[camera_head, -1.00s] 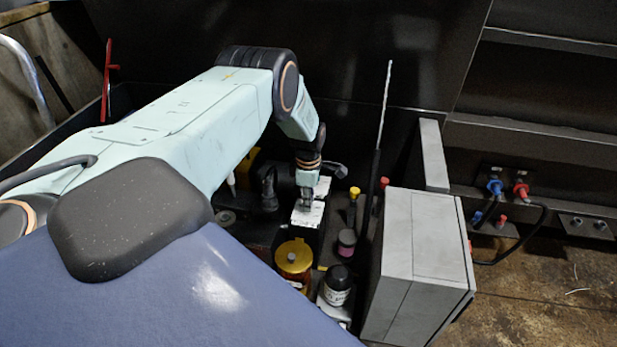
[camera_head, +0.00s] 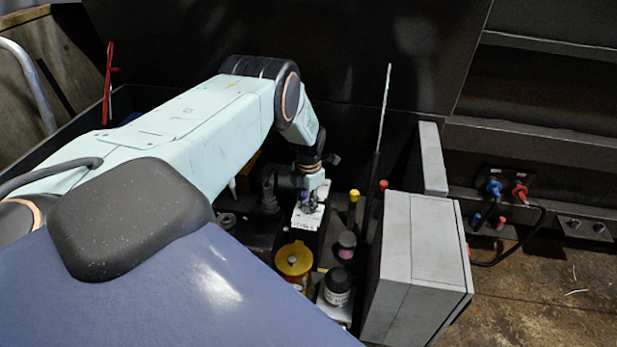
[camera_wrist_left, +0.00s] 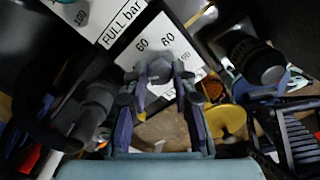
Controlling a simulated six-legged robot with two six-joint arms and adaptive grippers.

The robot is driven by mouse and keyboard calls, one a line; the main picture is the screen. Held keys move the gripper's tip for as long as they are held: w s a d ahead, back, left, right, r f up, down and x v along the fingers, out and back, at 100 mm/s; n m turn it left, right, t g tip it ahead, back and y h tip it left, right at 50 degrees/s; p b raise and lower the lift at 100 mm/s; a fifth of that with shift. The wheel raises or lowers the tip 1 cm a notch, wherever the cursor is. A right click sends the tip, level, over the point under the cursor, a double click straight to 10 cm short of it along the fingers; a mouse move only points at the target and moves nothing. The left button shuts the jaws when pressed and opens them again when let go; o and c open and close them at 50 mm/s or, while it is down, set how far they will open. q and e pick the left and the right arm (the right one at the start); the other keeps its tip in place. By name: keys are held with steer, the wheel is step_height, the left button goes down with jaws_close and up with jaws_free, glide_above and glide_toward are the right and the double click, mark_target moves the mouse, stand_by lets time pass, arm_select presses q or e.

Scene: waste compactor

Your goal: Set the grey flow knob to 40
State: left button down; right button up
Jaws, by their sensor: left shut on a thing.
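My left gripper (camera_head: 310,203) reaches down onto a white scale plate (camera_head: 303,219) in the head view. In the left wrist view, my left gripper (camera_wrist_left: 157,82) is shut on the grey flow knob (camera_wrist_left: 159,68), with a finger on each side of it. The white plate (camera_wrist_left: 185,42) around the knob carries the printed numbers 60 and 80. The fingers hide part of the knob and scale, and I cannot read where the knob points. My right gripper is in neither view.
A yellow-capped container (camera_head: 294,258) and a black-capped bottle (camera_head: 338,287) stand close to the plate. A grey box (camera_head: 418,265) stands to the right, with a thin upright rod (camera_head: 385,105) behind it. A second label reading "FULL bar" (camera_wrist_left: 122,22) lies beside the scale.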

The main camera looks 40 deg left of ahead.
arm_select(q)
steer(key=shift+s+n, duration=0.1)
steer(key=shift+n, duration=0.3)
steer(key=c, duration=1.1)
jaws_free()
steer(key=shift+r, duration=0.1)
step_height(320, 180, up, 12)
steer(key=shift+f, duration=0.1)
